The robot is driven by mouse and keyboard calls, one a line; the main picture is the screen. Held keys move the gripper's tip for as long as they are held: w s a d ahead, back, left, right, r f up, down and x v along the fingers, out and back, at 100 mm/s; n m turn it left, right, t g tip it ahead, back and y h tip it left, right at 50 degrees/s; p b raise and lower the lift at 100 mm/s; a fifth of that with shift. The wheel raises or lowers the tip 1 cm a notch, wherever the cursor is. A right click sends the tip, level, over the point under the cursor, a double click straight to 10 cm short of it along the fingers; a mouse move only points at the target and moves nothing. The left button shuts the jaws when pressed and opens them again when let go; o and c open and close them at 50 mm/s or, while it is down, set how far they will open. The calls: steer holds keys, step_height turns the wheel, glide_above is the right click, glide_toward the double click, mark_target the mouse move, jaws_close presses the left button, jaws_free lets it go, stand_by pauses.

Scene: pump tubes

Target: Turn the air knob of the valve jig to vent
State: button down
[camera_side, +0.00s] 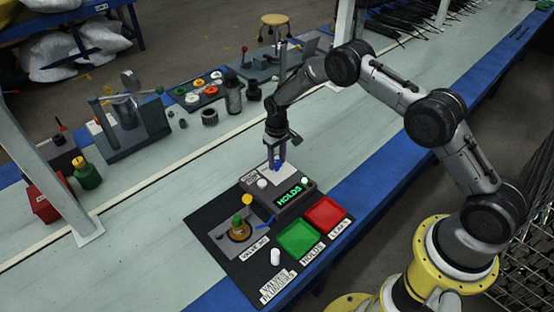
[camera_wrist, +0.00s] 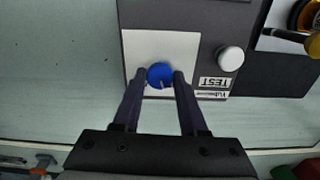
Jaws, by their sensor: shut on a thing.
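The valve jig (camera_side: 300,203) is a dark box with a lit green display reading HOLDS. In the wrist view a round blue knob (camera_wrist: 160,73), probably the air knob, sits on a white plate (camera_wrist: 190,42). A small pale mark shows at its lower edge. My gripper (camera_wrist: 160,77) is shut on the blue knob, one fingertip on each side. In the side view my gripper (camera_side: 280,165) points down at the back of the jig, and the knob is mostly hidden there. Any lettering around the knob is not readable.
A white knob (camera_wrist: 230,59) by a TEST label is right of my gripper. A yellow ball handle (camera_side: 247,200) and a green-topped brass valve (camera_side: 238,228) stand left of the jig. Green (camera_side: 298,239) and red (camera_side: 326,213) trays lie in front.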

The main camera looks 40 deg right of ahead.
mark_target(277, 162)
steer(key=n, duration=0.5)
stand_by(0.6)
steer(key=shift+c, duration=2.3)
jaws_free()
steer(key=shift+r, duration=0.1)
step_height(277, 162, up, 14)
